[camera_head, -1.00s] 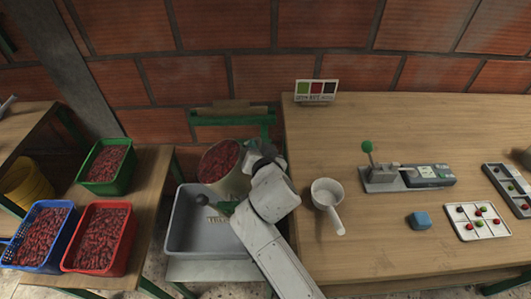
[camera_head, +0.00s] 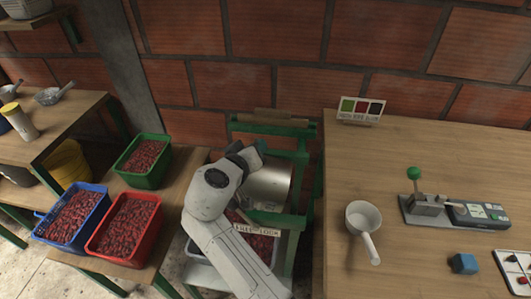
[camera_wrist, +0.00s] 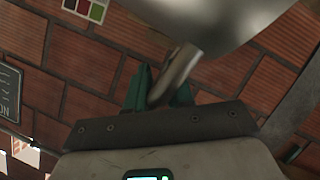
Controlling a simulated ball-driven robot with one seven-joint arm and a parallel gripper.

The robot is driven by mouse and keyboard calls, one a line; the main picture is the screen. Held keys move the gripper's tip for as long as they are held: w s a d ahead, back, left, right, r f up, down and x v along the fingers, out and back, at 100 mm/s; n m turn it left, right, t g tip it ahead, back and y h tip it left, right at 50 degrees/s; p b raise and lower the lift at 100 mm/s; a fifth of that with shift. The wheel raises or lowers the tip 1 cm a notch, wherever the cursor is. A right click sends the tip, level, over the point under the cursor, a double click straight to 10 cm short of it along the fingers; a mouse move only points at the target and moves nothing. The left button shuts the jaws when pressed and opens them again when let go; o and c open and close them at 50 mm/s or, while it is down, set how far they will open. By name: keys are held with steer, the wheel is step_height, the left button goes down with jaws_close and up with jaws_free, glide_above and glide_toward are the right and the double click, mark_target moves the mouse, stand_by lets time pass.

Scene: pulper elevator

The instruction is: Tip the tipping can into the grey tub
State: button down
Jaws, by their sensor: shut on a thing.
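The tipping can (camera_head: 268,188) is a metal can in the green frame, tipped over so its bare side faces me; its mouth is hidden. The grey tub (camera_head: 196,268) is below it, partly covered by my arm, and red cherries show inside it. My gripper (camera_head: 250,158) is at the can's upper edge. Whether cherries remain in the can is hidden.
A green crate (camera_head: 142,178), a red crate (camera_head: 92,245) and a blue crate (camera_head: 42,236) of cherries stand on the left table.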

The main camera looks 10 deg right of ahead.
steer(key=shift+w+a+f+n+h, duration=0.1)
steer(key=shift+a+f+n+h, duration=0.15)
steer(key=shift+n, duration=0.25)
steer(key=shift+w+a+f+n+h, duration=0.1)
steer(key=shift+f+n+h, duration=0.05)
steer(key=shift+n+h, duration=0.3)
steer(key=shift+s+f, duration=0.1)
steer(key=c, duration=1.1)
jaws_free()
steer(key=shift+d, duration=0.15)
steer(key=shift+r, duration=0.25)
steer(key=shift+a, duration=0.25)
steer(key=b+v, duration=0.1)
steer(key=v, duration=0.9)
steer(key=shift+s+a, duration=0.15)
steer(key=shift+s, duration=0.1)
steer(key=shift+r, duration=0.1)
